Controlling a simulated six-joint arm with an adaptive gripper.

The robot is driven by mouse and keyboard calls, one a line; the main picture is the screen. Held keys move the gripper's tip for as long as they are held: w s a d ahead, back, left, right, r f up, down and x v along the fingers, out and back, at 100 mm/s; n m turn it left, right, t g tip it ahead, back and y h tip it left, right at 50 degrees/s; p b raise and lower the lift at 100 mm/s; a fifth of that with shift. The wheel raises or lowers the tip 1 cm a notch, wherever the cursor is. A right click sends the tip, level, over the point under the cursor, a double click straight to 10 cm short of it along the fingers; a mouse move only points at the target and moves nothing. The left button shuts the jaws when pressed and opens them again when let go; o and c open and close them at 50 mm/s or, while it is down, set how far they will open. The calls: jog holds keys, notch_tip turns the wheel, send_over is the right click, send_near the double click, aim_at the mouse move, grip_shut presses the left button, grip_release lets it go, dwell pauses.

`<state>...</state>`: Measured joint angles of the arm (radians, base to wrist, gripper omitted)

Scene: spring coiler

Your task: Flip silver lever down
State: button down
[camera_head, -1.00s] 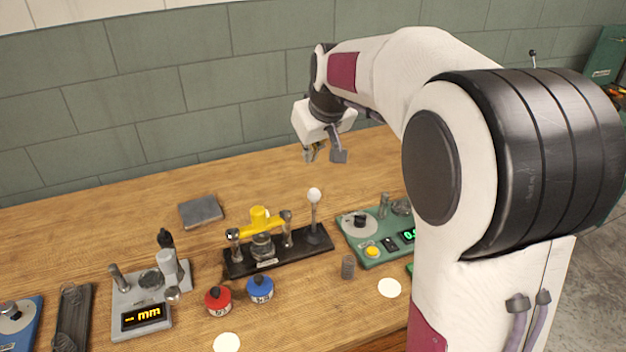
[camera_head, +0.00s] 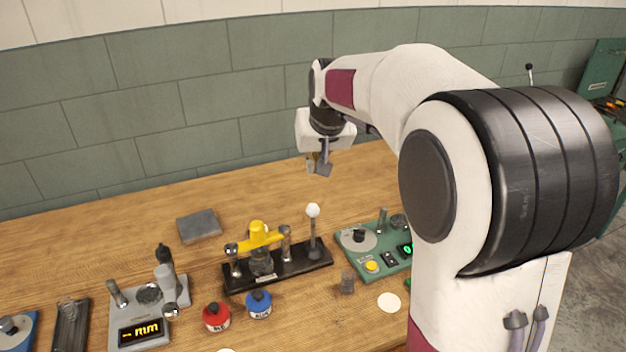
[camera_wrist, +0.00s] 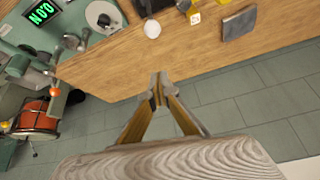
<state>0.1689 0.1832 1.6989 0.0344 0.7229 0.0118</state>
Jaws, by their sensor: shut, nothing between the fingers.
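The lever (camera_head: 313,232) is a silver upright rod with a white ball knob, at the right end of a black base (camera_head: 290,271). It stands upright. A yellow cross-shaped part (camera_head: 259,235) and metal posts share that base. My gripper (camera_head: 319,172) hangs in the air above and behind the lever, apart from it. In the wrist view my gripper (camera_wrist: 159,78) is shut and empty, with its fingertips together. The white knob (camera_wrist: 152,29) shows there near the top edge, beyond the fingertips; its rod is mostly hidden.
A green device (camera_head: 375,246) stands right of the lever, and a grey device (camera_head: 140,333) stands at the left. A red bottle (camera_head: 216,317), a blue bottle (camera_head: 259,305) and a spring (camera_head: 347,283) are in front. A dark block (camera_head: 199,225) lies behind. The table's back is clear.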

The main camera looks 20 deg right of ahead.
aim_at(312, 224)
jog(key=a+x, duration=0.1)
jog(key=x, duration=0.9)
jog(key=shift+s+f, duration=0.15)
jog(key=shift+s, duration=0.85)
jog(key=shift+s+f, duration=0.2)
jog(key=shift+s, duration=0.8)
jog(key=shift+s+d, duration=0.1)
jog(key=shift+s, duration=0.05)
